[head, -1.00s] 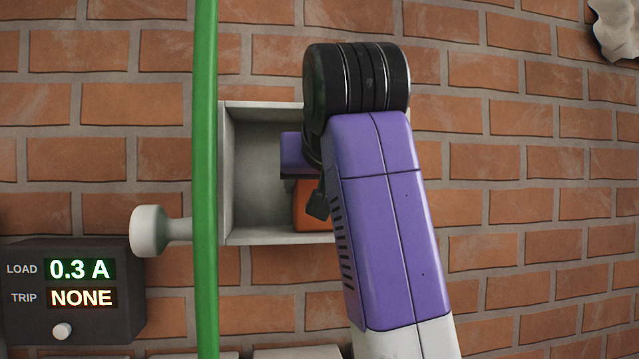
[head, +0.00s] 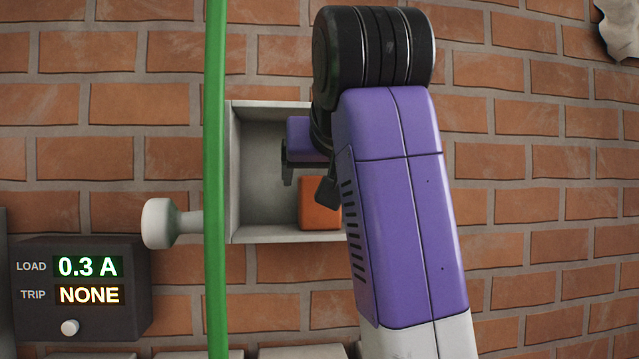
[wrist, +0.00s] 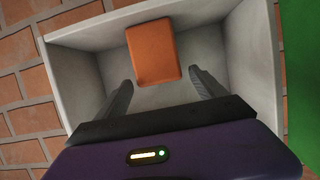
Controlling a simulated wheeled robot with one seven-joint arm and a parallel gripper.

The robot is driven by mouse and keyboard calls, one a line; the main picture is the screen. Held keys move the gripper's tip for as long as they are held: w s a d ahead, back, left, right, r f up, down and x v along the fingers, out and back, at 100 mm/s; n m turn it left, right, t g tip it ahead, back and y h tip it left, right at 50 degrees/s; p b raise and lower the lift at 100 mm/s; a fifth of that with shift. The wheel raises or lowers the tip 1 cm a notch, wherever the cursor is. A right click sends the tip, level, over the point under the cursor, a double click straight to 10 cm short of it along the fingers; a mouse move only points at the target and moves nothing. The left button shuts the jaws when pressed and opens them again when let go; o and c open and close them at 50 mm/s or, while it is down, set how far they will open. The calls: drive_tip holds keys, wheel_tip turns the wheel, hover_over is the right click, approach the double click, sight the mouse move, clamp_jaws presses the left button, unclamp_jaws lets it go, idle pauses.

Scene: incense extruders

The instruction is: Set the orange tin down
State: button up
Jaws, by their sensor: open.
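The orange tin (head: 318,203) stands on the floor of a pale open box (head: 236,170) set against the brick wall. In the wrist view the tin (wrist: 152,52) lies ahead of my gripper (wrist: 160,92), clear of both fingers. The fingers are spread wide and nothing is between them. In the head view my gripper (head: 304,180) is above the tin, partly hidden by my purple arm. The arm also covers the right part of the box.
A green vertical pipe (head: 216,80) runs in front of the box's left edge. A pale knob (head: 158,223) sticks out left of it. A dark meter box (head: 80,290) reads 0.3 A and NONE. A crumpled pale object (head: 618,28) is at the upper right.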

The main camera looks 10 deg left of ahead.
drive_tip(key=v, duration=0.9)
drive_tip(key=shift+p, duration=0.35)
